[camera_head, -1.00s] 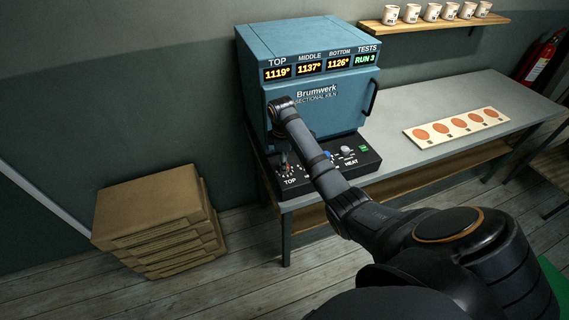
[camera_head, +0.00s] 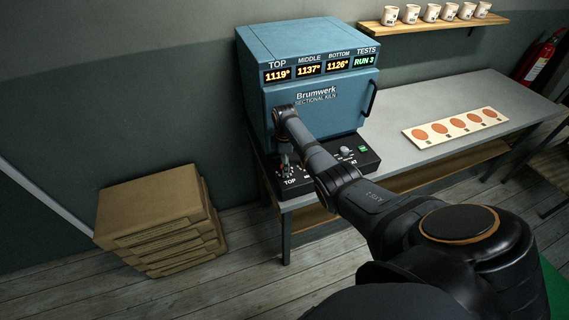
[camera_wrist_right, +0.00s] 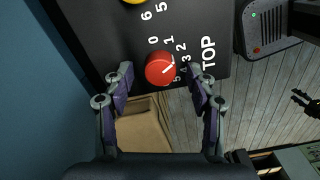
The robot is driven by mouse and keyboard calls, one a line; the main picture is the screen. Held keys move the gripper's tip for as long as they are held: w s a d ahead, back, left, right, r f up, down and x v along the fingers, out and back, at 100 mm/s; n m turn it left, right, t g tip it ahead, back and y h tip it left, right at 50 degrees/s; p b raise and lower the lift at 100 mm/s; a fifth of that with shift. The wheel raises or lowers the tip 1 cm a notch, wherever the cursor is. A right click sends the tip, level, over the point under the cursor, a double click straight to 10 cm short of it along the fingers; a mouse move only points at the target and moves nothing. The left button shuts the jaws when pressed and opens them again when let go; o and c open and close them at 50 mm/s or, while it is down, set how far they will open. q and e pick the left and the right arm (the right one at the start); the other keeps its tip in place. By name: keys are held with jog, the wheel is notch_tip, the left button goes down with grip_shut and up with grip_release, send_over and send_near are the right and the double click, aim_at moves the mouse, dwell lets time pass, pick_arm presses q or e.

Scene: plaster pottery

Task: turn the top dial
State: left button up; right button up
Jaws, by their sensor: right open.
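The top dial (camera_wrist_right: 160,68) is a round red knob with a white pointer line, seen in the right wrist view on a black panel marked with numbers and the word TOP. The pointer aims up and right, between the marks 1 and 2 or close to them. My right gripper (camera_wrist_right: 160,82) is open, with one finger on each side of the red dial; I cannot tell whether they touch it. In the head view the right gripper (camera_head: 285,165) is over the TOP end of the control panel (camera_head: 365,163), and my arm hides part of the panel. My left gripper is not in view.
The blue kiln (camera_head: 300,50) shows TOP 1119°, MIDDLE 1137°, BOTTOM 1126° and RUN 3. A grey dial (camera_head: 346,151) and a green button (camera_head: 363,149) sit on the panel's right.

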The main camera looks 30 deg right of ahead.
jog(key=shift+f, duration=0.25)
jog(key=c, duration=1.1)
jog(key=shift+c, duration=0.3)
